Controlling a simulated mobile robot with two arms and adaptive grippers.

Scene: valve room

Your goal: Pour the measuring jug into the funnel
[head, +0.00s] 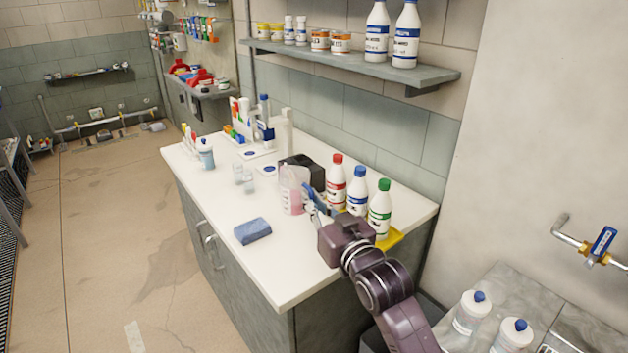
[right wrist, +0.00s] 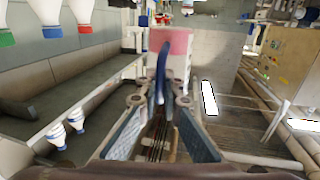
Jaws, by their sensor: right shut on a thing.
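The measuring jug (head: 291,190) is clear with pink liquid inside and looks upright over the white counter. I cannot tell whether its base touches the counter. My right gripper (head: 315,204) reaches in from the right and is shut on the jug's blue handle. In the right wrist view the jug (right wrist: 174,52) shows beyond the fingers, with the handle between the fingertips (right wrist: 160,98). I cannot pick out a funnel in either view. My left gripper is not in view.
Bottles with red (head: 336,182), blue (head: 357,194) and green (head: 380,210) caps stand right of the jug, by a yellow tray (head: 392,240). A black box (head: 304,170) is behind it. A blue sponge (head: 252,231) lies in front. Small clear containers (head: 246,180) stand left.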

